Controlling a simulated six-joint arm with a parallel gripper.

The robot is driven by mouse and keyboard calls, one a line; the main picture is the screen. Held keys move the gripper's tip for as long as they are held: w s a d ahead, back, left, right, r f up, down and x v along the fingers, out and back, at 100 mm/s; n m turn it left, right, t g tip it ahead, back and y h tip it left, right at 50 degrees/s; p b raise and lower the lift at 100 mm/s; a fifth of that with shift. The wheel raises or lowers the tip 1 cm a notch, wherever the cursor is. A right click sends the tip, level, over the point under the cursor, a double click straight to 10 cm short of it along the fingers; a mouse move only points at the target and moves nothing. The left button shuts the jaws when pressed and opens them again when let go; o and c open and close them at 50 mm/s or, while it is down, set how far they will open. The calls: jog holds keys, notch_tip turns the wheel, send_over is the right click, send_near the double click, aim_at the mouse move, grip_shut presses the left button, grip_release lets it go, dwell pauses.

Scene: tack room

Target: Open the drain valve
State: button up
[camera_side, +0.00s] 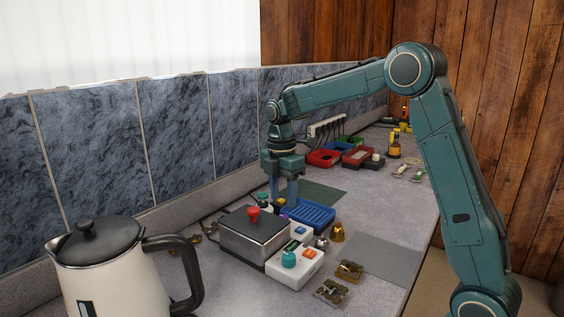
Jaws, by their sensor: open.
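My gripper (283,198) points down over the bench, with its two fingers apart and nothing visible between them. It is above or just behind the left end of a blue ribbed tray (309,213). A grey box with a dark top (254,236) stands in front of it and bears a red knob (253,214). A white box (294,271) with a teal knob (289,258) and an orange part stands to the right of the grey box. I cannot tell which of these knobs, if either, is the drain valve. A small teal-capped item (264,200) is close to the left finger.
A cream kettle (98,268) fills the lower left. A brass bell-shaped piece (337,233) and small metal fittings (331,291) lie to the right. Red bins (323,157) stand farther back. A grey mat (378,260) at the front right is mostly clear.

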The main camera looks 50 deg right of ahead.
aim_at(284, 216)
jog(key=shift+s+f, duration=0.1)
jog(key=shift+f, duration=2.75)
jog(key=c, duration=1)
